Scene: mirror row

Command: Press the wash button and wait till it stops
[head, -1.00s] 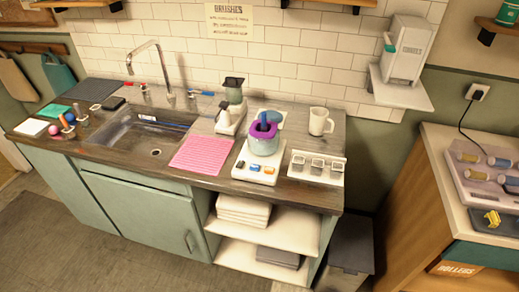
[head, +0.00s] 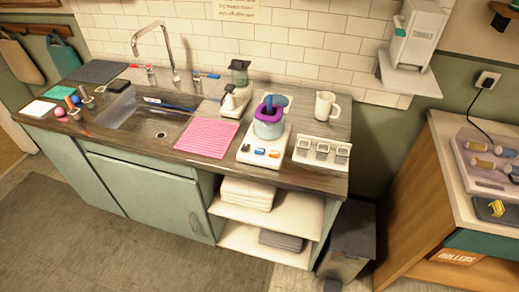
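The brush washer stands on the counter, right of the pink cloth. It has a white base (head: 262,157) and a pale green jar (head: 267,130) with a purple rim. A dark blue handle (head: 268,104) stands up out of the jar. On the front of the base are small buttons: a blue one (head: 246,149), an orange one (head: 260,152) and another bluish one (head: 274,155). Their labels are too small to read, so I cannot tell which is the wash button or whether the washer is running. Neither of my grippers is in view.
The pink cloth (head: 208,138) lies left of the washer, and the sink (head: 150,122) is further left. A tray with small cups (head: 321,152) and a white mug (head: 326,105) stand to the right. A pump bottle (head: 229,100) is close behind. A grey bin (head: 346,243) stands below.

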